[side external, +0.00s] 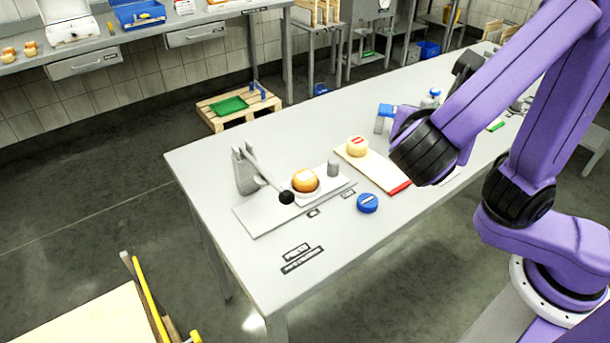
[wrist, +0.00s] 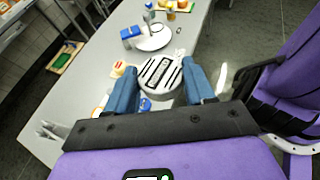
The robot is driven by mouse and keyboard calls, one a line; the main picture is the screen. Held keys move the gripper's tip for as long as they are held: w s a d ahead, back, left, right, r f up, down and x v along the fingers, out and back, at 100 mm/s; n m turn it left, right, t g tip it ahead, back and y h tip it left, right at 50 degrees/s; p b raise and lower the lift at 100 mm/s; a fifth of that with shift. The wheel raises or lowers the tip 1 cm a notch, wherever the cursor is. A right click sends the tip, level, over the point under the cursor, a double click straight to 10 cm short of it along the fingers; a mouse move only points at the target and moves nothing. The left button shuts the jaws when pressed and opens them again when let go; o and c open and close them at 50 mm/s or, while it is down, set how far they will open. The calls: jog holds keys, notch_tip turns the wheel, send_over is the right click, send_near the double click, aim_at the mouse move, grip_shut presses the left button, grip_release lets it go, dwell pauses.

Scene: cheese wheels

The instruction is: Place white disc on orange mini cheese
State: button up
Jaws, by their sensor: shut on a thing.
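The orange mini cheese (side external: 305,181) sits on the metal press stand beside a lever with a black knob. In the wrist view, a white disc (wrist: 158,72) with dark stripes lies between the two blue fingers of my gripper (wrist: 161,76). My gripper is shut on this disc and holds it. In the side view, my wrist's black joint hides the fingers and the disc. My wrist is right of the orange cheese and apart from it, near the cutting board.
A pale cheese with a red label (side external: 357,147) sits on a red-ended board (side external: 382,172). A blue round object (side external: 367,203) lies near the board's front. A blue-and-white box (side external: 386,112) and a bottle (side external: 430,98) stand farther back. The near left table corner is mostly clear.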

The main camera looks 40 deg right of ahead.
jog(key=s+a+f+m+g+y, duration=0.25)
jog(key=s+f+m+g, duration=0.35)
jog(key=m+g, duration=0.85)
jog(key=w+a+m+g+y, duration=0.4)
jog(key=w+a+m+y, duration=0.4)
jog(key=m+y, duration=0.6)
jog(key=w+a+r+m+t+y, duration=0.1)
jog(key=w+r+m+t+y, duration=0.3)
jog(key=w+m+t+y, duration=0.6)
jog(key=w+d+r+m+t+h, duration=0.2)
jog(key=w+d+m+t, duration=0.3)
jog(key=w, duration=0.2)
jog(key=w+d+r+m+t+h, duration=0.1)
jog(key=w+d+r+m+t, duration=0.1)
jog(key=w+d+m+t, duration=0.4)
jog(key=n+g, duration=0.1)
jog(key=n, duration=0.1)
send_over(312, 176)
notch_tip(312, 176, down, 17)
jog(key=shift+m, duration=0.25)
jog(key=shift+f, duration=4.8)
jog(key=shift+f, duration=0.1)
